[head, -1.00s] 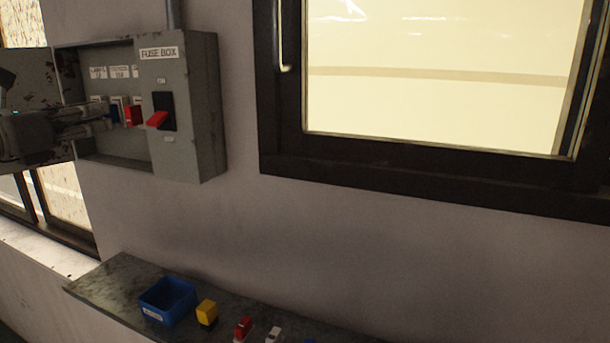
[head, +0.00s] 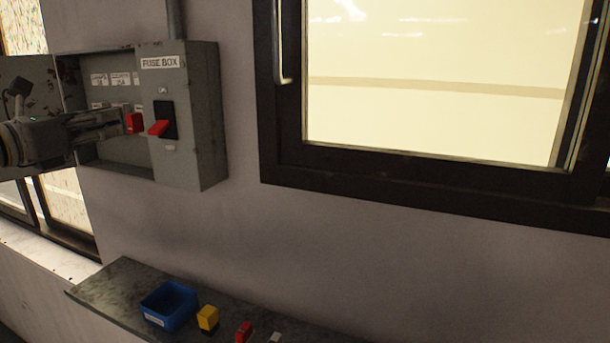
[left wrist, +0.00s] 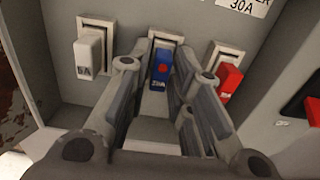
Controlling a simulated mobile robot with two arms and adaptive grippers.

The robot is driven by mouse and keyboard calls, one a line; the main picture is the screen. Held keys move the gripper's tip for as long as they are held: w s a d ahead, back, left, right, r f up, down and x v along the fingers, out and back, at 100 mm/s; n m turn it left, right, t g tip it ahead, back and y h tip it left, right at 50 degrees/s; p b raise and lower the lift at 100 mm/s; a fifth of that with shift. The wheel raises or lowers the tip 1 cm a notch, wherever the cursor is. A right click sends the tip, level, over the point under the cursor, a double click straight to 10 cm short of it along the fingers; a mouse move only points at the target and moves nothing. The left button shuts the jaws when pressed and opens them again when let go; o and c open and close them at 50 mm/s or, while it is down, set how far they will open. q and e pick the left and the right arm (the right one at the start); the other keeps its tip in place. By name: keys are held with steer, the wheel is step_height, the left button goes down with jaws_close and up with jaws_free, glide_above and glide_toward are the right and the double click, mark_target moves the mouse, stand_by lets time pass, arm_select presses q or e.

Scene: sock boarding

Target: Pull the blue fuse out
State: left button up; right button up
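The blue fuse (left wrist: 160,68), marked with a red dot, sits upright in the middle socket of the fuse box (head: 200,115). My left gripper (left wrist: 163,58) reaches into the box with one finger on each side of the blue fuse. The fingers look open, with narrow gaps beside the fuse; firm contact does not show. In the head view my left gripper (head: 118,122) hides the blue fuse. My right gripper is not in view.
A white fuse (left wrist: 91,52) and a red fuse (left wrist: 229,78) flank the blue one closely. A red switch (head: 159,128) is on the box front. Below, a shelf (head: 120,284) holds a blue bin (head: 170,303), a yellow-topped block (head: 208,317) and a red block (head: 243,331).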

arm_select(q)
steer(key=shift+w+d+p, duration=0.2)
steer(key=shift+w+p, duration=0.1)
steer(key=shift+w, duration=0.15)
steer(key=shift+s, duration=0.15)
stand_by(0.4)
steer(key=shift+a, duration=0.1)
jaws_close()
